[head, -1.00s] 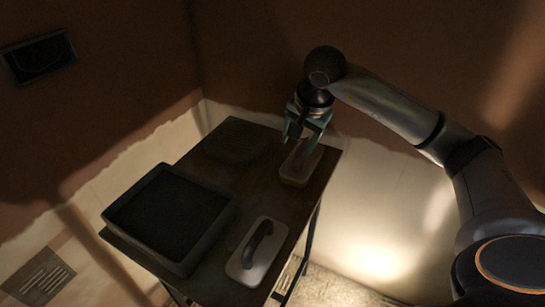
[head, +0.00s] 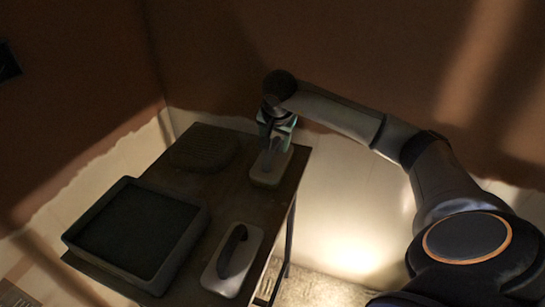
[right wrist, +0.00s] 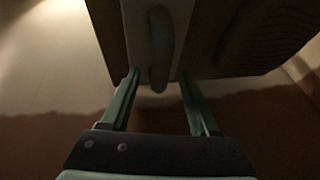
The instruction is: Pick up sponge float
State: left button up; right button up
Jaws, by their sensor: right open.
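A pale float with a grip along its top, which I take for the sponge float (head: 266,178), lies at the back right of the table. My right gripper (head: 275,143) is open right above it, pointing down. In the right wrist view, the float's pale board (right wrist: 140,35) and its rounded handle (right wrist: 160,55) show between the two open fingers (right wrist: 160,77). The handle lies lengthwise between the fingers, with a gap on each side. I cannot tell how far down the fingers reach along it. My left gripper is not in view.
The dark table (head: 208,197) also holds a second pale float with a dark handle (head: 226,278) at the front, a square tray with dark contents (head: 189,237) at the left, and a dark textured block (head: 203,148) at the back. Walls stand close behind the table.

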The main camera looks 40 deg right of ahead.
jog(key=shift+x, duration=1.1)
jog(key=shift+a, duration=0.1)
grip_shut()
jog(key=shift+r, duration=0.1)
dwell(0.4)
